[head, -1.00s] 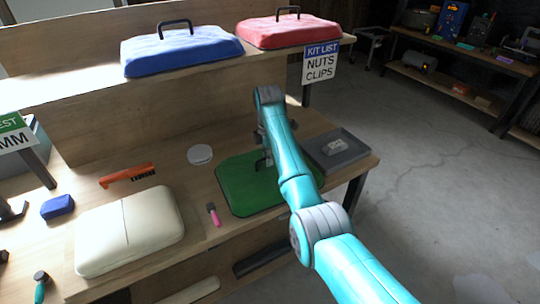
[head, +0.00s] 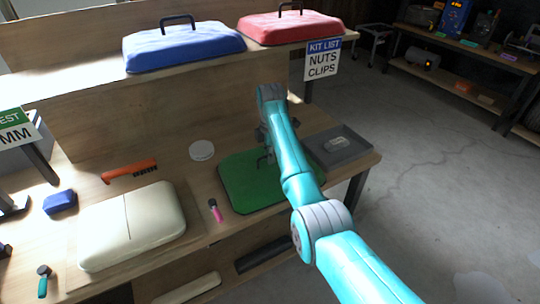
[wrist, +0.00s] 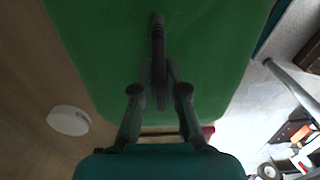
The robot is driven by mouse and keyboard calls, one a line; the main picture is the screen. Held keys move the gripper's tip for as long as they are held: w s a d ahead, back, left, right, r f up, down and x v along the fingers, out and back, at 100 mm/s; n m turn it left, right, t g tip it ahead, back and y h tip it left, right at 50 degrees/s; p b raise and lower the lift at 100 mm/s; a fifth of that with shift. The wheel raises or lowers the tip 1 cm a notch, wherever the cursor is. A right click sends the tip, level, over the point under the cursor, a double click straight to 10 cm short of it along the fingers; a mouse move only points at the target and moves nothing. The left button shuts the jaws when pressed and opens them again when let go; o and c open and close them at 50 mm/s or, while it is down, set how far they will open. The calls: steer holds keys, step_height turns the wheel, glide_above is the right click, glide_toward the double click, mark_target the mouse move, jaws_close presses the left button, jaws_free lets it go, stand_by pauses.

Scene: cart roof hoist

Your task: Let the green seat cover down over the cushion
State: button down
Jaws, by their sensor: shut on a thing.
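The green seat cover (head: 240,190) is a flat panel with a dark handle, at the right end of the bench. It fills much of the wrist view (wrist: 90,50). My gripper (wrist: 159,75) is shut on the cover's handle (wrist: 158,35). In the head view my arm hides part of the cover and most of the grip. I cannot tell whether the cover touches the bench or hangs just above it. The cream cushion (head: 150,220) lies uncovered on the left of the bench, apart from the cover.
A pink-handled tool (head: 216,211) lies between cushion and cover. A white disc (head: 201,150), an orange brush (head: 130,171) and a blue block (head: 60,202) lie behind. A grey tray (head: 338,148) stands right of the cover. Blue (head: 180,46) and red (head: 290,27) covers sit on the shelf above.

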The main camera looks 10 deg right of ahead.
steer(key=shift+f, duration=0.15)
steer(key=c, duration=1.1)
jaws_free()
step_height(320, 180, up, 8)
steer(key=shift+f, duration=0.25)
